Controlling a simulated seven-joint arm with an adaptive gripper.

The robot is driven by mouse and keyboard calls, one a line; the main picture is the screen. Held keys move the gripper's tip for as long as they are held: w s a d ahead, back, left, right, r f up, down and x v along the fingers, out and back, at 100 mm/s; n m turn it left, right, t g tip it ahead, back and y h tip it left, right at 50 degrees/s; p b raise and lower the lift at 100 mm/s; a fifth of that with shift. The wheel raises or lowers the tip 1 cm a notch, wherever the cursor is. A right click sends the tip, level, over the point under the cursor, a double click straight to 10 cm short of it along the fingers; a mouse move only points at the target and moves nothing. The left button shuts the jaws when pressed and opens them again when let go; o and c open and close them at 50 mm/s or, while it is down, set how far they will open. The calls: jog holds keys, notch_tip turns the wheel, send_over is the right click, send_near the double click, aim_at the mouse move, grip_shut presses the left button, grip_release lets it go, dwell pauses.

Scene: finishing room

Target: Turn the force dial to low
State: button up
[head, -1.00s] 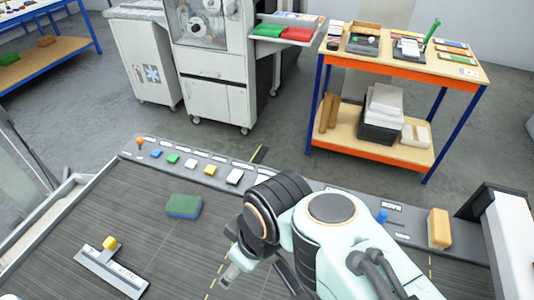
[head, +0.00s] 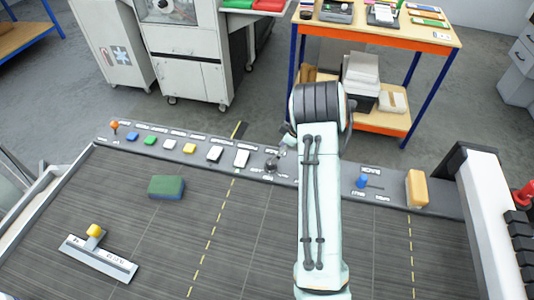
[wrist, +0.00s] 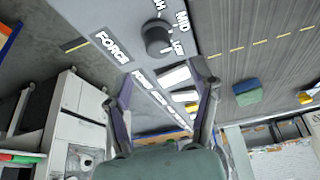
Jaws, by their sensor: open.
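The force dial is a round dark knob (wrist: 157,37) on the grey control strip, beside the printed word FORCE. The labels MID and LOW are legible beside it; a third label is cut off at the top edge. Which label the dial points at is unclear. In the head view the dial (head: 271,165) sits just left of my arm. My gripper (wrist: 163,82) is open and empty, its two fingers spread below the dial in the wrist picture, apart from it. In the head view my gripper (head: 284,148) is small and partly hidden by my wrist, close above the dial.
The strip carries several coloured buttons, including a white button (head: 241,158), and a blue slider knob (head: 362,181). A tan block (head: 417,188) stands at its right end. A green-blue sponge (head: 167,187) and a T-shaped tool with yellow knob (head: 98,259) lie on the dark bed.

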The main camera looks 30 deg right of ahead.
aim_at(271, 165)
jog(key=x, duration=0.6)
jog(key=shift+w+f, duration=0.1)
jog(key=shift+f, duration=0.05)
grip_shut()
